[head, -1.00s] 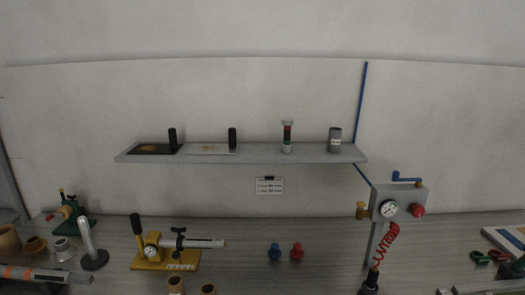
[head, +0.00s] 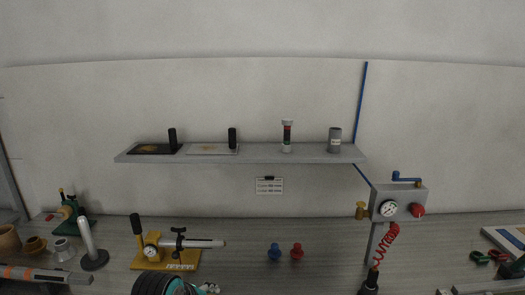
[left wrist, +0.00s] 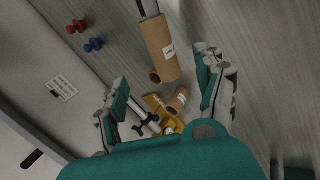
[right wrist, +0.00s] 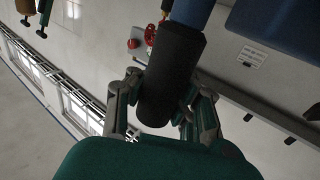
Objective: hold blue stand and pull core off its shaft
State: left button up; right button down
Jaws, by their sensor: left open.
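In the left wrist view a brown cardboard core (left wrist: 160,50) with a white label sits on a dark shaft (left wrist: 148,8) that enters from the top. My left gripper (left wrist: 162,68) is open and empty, with its fingers to either side of the core's open end; the gap in depth is hard to judge. It also shows from behind at the bottom of the head view (head: 170,286). In the right wrist view my right gripper (right wrist: 162,98) has its fingers against both sides of a black grip (right wrist: 170,70) on a blue post, seemingly the blue stand (right wrist: 195,12). The stand's base is hidden.
A blue knob (head: 274,253) and a red knob (head: 297,252) stand mid-bench. A grey shelf (head: 260,153) spans the wall. A gauge box (head: 398,203) is at the right.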

pick_arm(q)
jog(key=shift+n, duration=0.6)
jog(key=x, duration=1.2)
jog(key=shift+s+a+f, duration=0.25)
jog(key=shift+c, duration=0.4)
jog(key=c, duration=1.2)
jog(key=shift+w+a, duration=0.5)
jog(key=shift+a, duration=0.45)
jog(key=shift+w+a, duration=0.5)
jog(key=shift+a, duration=0.5)
jog(key=shift+w+a, duration=0.5)
jog(key=shift+a, duration=0.45)
